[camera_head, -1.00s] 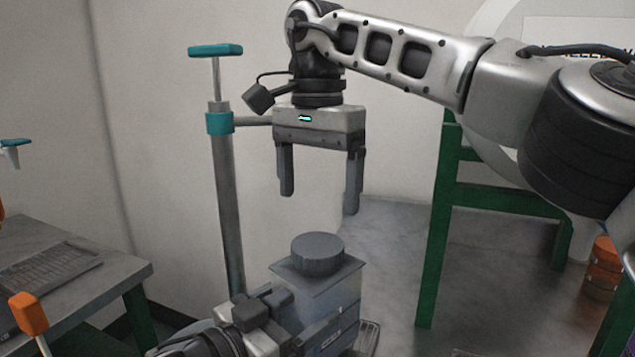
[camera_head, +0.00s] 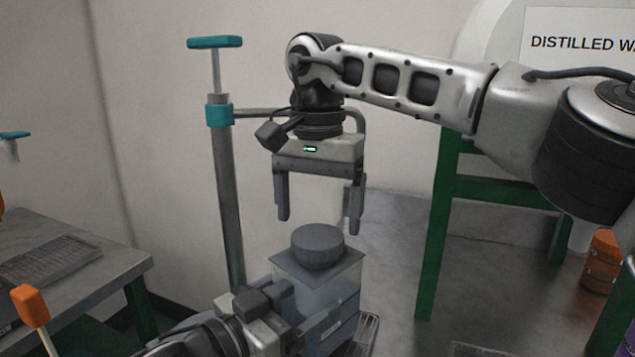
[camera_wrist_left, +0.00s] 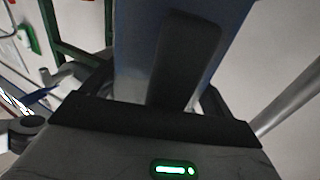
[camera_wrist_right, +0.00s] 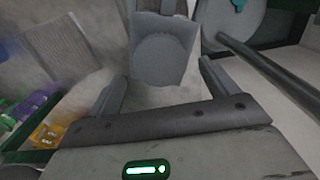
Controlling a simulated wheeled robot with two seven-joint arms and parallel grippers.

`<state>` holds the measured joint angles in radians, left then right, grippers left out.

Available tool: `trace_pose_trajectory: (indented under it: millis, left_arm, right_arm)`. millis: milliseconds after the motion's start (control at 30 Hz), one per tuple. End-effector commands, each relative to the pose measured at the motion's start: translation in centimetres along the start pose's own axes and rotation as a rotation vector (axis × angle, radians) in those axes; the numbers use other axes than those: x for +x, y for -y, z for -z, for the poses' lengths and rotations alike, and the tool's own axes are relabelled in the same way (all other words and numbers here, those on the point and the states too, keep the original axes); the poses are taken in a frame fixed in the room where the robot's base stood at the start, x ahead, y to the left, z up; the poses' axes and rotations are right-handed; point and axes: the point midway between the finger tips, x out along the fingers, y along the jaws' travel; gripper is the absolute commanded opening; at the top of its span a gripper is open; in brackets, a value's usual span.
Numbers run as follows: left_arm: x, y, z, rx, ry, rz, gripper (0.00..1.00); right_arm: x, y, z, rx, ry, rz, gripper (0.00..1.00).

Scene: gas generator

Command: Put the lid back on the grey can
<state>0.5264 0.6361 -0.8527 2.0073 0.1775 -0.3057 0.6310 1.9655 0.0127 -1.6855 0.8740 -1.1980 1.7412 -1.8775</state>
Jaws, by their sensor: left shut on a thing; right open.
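The grey can (camera_head: 318,285) is a square, blue-grey container with a flat top, near the lower middle of the head view. A round dark grey lid (camera_head: 318,246) sits upright on its top; whether it is fastened I cannot tell. My left gripper (camera_head: 318,322) is shut on the can's body from the left. In the left wrist view the can's blue side (camera_wrist_left: 135,60) stands behind a dark finger. My right gripper (camera_head: 318,225) points down, open and empty, just above the lid. The right wrist view shows the lid (camera_wrist_right: 160,60) between and beyond its fingers.
A grey pump pole with a teal handle (camera_head: 215,43) stands behind, left of my right gripper. A table with a keyboard (camera_head: 50,262) is at left.

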Motion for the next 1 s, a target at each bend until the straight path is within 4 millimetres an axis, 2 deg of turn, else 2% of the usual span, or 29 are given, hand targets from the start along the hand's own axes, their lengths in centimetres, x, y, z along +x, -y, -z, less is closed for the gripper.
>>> trace_pose_trajectory:
  millis: [200,600,767,800,1000]
  left_arm:
    - [0.0,0.0,0.0,-0.001,0.000,0.000,0.23]
    - [0.0,0.0,0.0,0.000,0.000,0.000,0.23]
    - [0.0,0.0,0.0,0.000,0.000,0.000,0.23]
    - [0.0,0.0,0.0,0.000,0.000,0.000,0.23]
    - [0.0,0.0,0.0,-0.001,0.000,0.000,0.23]
  right_arm:
    - [2.6,0.0,0.0,0.001,0.001,-0.001,0.86]
    - [3.2,0.0,0.0,0.001,0.000,0.001,0.86]
    - [3.2,0.0,0.0,0.001,0.000,0.001,0.41]
    - [3.2,0.0,0.0,0.001,0.000,0.001,0.38]
    - [3.2,0.0,0.0,0.035,0.000,0.001,0.38]
